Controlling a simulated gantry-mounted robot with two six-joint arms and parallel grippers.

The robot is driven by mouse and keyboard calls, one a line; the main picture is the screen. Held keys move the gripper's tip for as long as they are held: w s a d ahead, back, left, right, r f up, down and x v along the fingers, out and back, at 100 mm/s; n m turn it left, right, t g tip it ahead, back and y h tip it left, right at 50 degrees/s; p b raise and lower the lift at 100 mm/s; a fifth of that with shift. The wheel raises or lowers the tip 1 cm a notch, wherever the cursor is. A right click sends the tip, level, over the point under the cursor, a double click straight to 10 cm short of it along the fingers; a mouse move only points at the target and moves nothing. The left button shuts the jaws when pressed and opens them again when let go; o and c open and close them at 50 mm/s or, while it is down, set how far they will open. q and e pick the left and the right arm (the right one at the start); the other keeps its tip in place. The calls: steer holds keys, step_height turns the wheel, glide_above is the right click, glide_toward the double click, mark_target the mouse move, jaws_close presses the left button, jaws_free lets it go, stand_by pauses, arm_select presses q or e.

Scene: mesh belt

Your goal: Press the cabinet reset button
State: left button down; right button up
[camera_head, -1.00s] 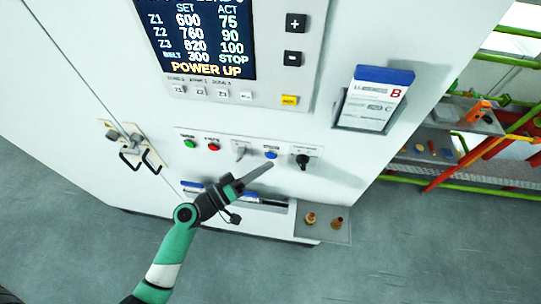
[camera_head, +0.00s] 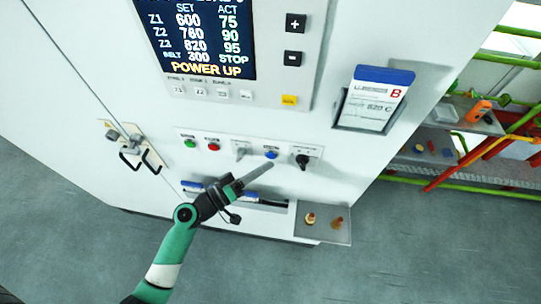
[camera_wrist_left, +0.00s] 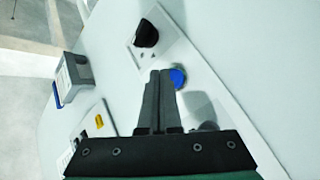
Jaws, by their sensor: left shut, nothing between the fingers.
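The blue button (camera_head: 270,154) sits on the cabinet's lower control strip, between a grey switch (camera_head: 240,151) and a black rotary knob (camera_head: 302,160). My left gripper (camera_head: 267,166) is shut and empty, its fingertips just below the blue button in the head view. In the left wrist view the shut fingers (camera_wrist_left: 162,74) point at the blue button (camera_wrist_left: 178,78), which shows right beside the tips and is partly hidden by them. I cannot tell whether the tips touch it. The black knob (camera_wrist_left: 146,34) is beyond. My right gripper is out of view.
Green (camera_head: 190,143) and red (camera_head: 214,147) buttons are on the same strip. The display (camera_head: 200,40) reads POWER UP. A card holder (camera_head: 374,98) is at right. A small shelf (camera_head: 335,232) with two brass-coloured parts juts out below. A latch handle (camera_head: 130,146) is at left.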

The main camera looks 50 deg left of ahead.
arm_select(q)
steer(key=shift+w+a+b, duration=0.25)
steer(key=shift+w+b, duration=0.05)
steer(key=shift+w, duration=0.05)
steer(key=shift+w+a, duration=0.3)
steer(key=shift+w, duration=0.05)
stand_by(0.9)
stand_by(0.3)
steer(key=shift+s+d, duration=0.55)
steer(key=shift+s, duration=0.15)
steer(key=s+d, duration=0.1)
steer(key=s, duration=0.1)
steer(key=s+d, duration=0.2)
steer(key=shift+b, duration=0.3)
stand_by(0.6)
